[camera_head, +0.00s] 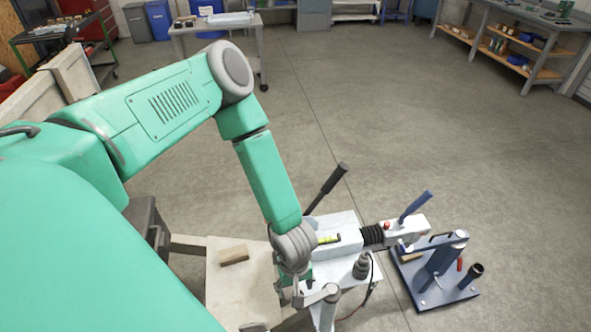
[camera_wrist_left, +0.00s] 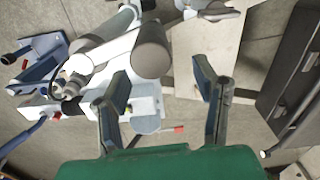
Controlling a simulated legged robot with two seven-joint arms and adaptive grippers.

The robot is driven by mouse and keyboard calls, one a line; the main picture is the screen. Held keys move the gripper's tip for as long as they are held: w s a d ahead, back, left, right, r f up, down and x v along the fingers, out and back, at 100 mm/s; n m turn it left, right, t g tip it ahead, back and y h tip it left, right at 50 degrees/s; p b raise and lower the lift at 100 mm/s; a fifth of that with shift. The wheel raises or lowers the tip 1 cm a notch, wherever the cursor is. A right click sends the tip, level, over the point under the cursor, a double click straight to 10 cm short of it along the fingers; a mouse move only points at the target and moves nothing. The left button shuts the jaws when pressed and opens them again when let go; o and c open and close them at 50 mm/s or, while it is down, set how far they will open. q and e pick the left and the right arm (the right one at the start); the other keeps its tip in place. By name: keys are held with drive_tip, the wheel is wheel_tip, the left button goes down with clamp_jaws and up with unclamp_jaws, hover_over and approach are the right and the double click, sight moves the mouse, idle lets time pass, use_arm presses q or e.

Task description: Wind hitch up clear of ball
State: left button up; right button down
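The hitch (camera_head: 405,230) is a pale coupler head with a blue lever (camera_head: 415,207) and a red button, joined by black bellows to the trailer tongue (camera_head: 345,228). Its front end is over the blue stand (camera_head: 437,268); the ball is hidden, so I cannot tell how it sits. My left gripper (camera_wrist_left: 163,78) is open in the wrist view, with its two dark fingers apart. A white cylinder with a grey end (camera_wrist_left: 152,50) shows beyond and between the fingertips; contact is not visible. In the head view my wrist hides most of the gripper. My right gripper is not in view.
A black-gripped lever (camera_head: 330,187) rises from the tongue. A grey knob-topped post (camera_head: 361,266) stands beside it. A wooden block (camera_head: 234,255) lies on the pale board (camera_head: 240,290). Workbenches stand at the back; the concrete floor between is clear.

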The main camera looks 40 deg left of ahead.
use_arm(q)
drive_tip(key=o, duration=0.6)
drive_tip(key=shift+o, duration=0.8)
drive_tip(key=shift+w+d, duration=0.1)
wheel_tip(320, 180, up, 8)
